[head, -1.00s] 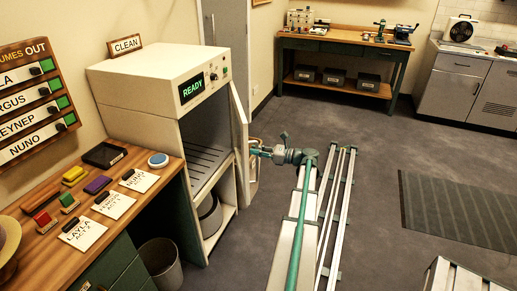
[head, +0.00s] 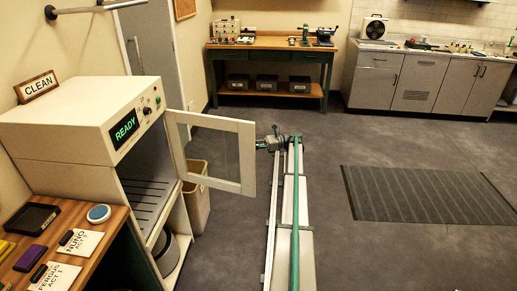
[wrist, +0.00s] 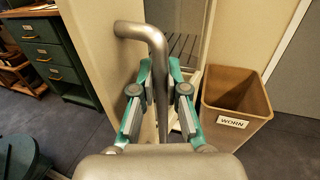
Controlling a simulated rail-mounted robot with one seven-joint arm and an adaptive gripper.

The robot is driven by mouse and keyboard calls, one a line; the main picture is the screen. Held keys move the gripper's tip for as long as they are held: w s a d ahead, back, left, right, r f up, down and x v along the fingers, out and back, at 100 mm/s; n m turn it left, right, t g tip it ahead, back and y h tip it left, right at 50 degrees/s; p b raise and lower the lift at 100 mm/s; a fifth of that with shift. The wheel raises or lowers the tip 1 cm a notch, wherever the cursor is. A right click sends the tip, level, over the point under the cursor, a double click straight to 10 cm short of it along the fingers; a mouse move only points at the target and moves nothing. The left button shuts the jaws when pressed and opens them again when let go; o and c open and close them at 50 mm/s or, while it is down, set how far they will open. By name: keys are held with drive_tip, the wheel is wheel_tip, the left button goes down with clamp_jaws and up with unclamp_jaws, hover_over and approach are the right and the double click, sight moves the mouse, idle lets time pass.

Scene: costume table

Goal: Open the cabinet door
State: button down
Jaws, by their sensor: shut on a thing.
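The white cabinet (head: 60,130) stands at the left in the head view, with a green READY display. Its glass-paned door (head: 247,160) stands wide open, swung out to the right from the cabinet's front edge, and slatted racks show inside. My gripper (head: 262,143) is at the door's free edge. In the wrist view my gripper (wrist: 160,78) is shut on the bent metal door handle (wrist: 150,38), whose bar runs down between the fingers. The handle is hidden or too small to tell in the head view.
A tan bin (wrist: 235,100) labelled WORN stands beside the cabinet, behind the door. A wooden table (head: 100,225) with cards and pads is at the front left. Open grey floor (head: 390,260) and a striped mat (head: 425,193) lie to the right.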

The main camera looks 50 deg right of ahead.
drive_tip(key=shift+w+d+n+g, duration=0.3)
drive_tip(key=shift+w+d+g, duration=0.1)
drive_tip(key=shift+w+d, duration=0.2)
drive_tip(key=c, duration=1.2)
unclamp_jaws()
drive_tip(key=shift+a, duration=0.1)
